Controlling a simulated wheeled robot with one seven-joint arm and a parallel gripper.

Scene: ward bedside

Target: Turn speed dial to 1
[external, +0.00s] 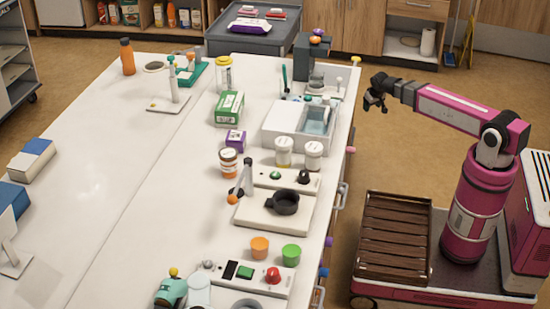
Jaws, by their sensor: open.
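Two control panels with knobs stand along the right side of the white counter (130,180). The nearer panel (255,283) has a red knob (273,275), a dark display and a green switch. The farther panel (290,183) has a black knob (303,176) and a green button. I cannot tell which knob is the speed dial, and no markings or settings are readable. My gripper (372,97) is open and empty, in the air off the counter's right edge, beyond and to the right of both panels. It touches nothing.
A plate with a black pan (285,202) lies between the panels. Orange (260,247) and green (291,255) cups stand behind the nearer panel. White jars (314,155) and a sink (315,122) are farther back.

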